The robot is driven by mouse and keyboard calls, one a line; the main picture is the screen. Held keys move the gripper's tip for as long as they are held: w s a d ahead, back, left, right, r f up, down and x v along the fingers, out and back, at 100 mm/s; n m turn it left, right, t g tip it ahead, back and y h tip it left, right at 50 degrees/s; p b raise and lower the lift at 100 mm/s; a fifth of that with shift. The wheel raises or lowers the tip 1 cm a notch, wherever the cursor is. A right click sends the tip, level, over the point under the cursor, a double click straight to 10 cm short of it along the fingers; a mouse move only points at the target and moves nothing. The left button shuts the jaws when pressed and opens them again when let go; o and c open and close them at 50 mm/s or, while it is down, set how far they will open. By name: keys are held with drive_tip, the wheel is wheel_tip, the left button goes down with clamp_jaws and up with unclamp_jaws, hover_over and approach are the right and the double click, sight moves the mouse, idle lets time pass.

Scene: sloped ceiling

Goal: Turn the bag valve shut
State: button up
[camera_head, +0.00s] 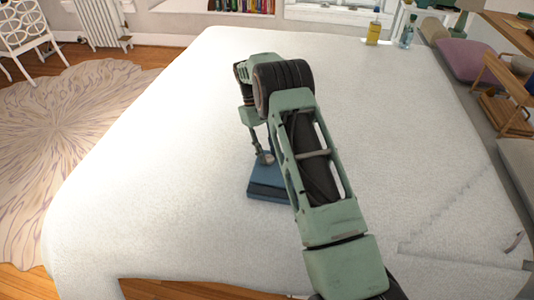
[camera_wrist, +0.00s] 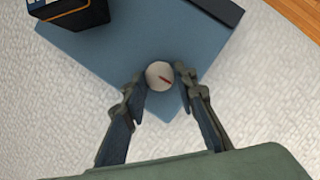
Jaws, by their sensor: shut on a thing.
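The valve knob is a round, pale disc with a short red mark (camera_wrist: 160,75), seen in the wrist view near the edge of a blue base (camera_wrist: 115,50). The red mark runs slantwise, down to the right. My gripper (camera_wrist: 161,78) is around the knob, one finger on each side, and shut on it. In the head view the blue base (camera_head: 264,190) lies on the white surface, partly hidden by my arm. My gripper (camera_head: 265,158) reaches down to it there; the knob is hidden. I cannot make out a bag in either view.
A dark box with a yellow-orange edge (camera_wrist: 72,10) stands on the blue base. A dark strip (camera_wrist: 218,10) lies along its far edge. The white surface (camera_head: 150,150) around is clear. A yellow bottle (camera_head: 374,28) and a clear bottle (camera_head: 408,32) stand at the far right.

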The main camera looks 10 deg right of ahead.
drive_tip(key=shift+m, duration=0.3)
idle(0.4)
drive_tip(key=o, duration=1.2)
drive_tip(key=shift+c, duration=0.2)
drive_tip(key=shift+r, duration=0.1)
drive_tip(key=v, duration=0.7)
drive_tip(key=shift+r, duration=0.2)
drive_tip(key=shift+d, duration=0.1)
drive_tip(key=shift+w, duration=0.1)
